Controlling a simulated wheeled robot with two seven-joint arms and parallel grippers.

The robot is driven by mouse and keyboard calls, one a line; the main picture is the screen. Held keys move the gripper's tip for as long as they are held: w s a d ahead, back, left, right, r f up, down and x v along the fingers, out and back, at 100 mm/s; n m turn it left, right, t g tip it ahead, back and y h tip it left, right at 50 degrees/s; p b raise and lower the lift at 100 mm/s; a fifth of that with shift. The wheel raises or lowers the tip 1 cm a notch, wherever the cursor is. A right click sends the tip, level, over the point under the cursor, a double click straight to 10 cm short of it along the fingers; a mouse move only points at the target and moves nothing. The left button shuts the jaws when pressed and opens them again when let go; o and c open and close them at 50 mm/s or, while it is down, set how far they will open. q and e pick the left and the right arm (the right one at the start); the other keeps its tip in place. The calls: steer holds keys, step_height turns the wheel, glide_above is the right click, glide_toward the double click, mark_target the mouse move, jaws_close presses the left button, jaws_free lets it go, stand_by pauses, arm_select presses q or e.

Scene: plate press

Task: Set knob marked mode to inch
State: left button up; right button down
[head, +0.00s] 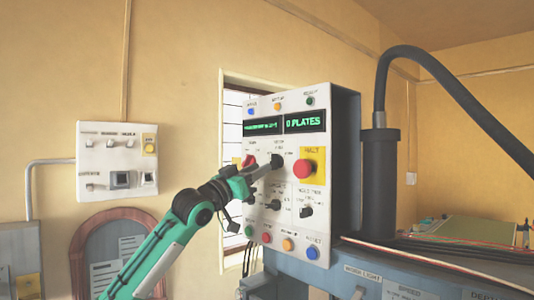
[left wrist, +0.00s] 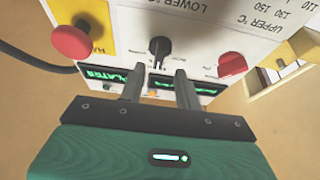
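The control panel (head: 260,215) is a white face on a grey box. A black knob (head: 277,161) sits in its upper middle, beside the red stop button. It also shows in the left wrist view (left wrist: 158,47), where the picture is upside down. Its label is too small to read, so I cannot tell whether it is the mode knob or where it points. My left gripper (head: 262,167) reaches it from the left. In the left wrist view the two fingers (left wrist: 160,82) are apart, with the knob beyond the gap between them. My right gripper is out of view.
A red mushroom button (head: 304,169) on yellow is right of the knob, a red lamp or switch (head: 248,161) left of it. Other black knobs (head: 306,211) sit below, under two green displays (head: 304,122). A wall box (head: 117,160) hangs at left.

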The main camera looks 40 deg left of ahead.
mark_target(271, 162)
arm_select(q)
steer(key=p+x, duration=0.1)
steer(key=x, duration=0.2)
steer(key=shift+w+d+r+p, duration=0.1)
steer(key=shift+w+r+p, duration=0.1)
steer(key=shift+p, duration=0.15)
steer(key=shift+w, duration=0.4)
jaws_close()
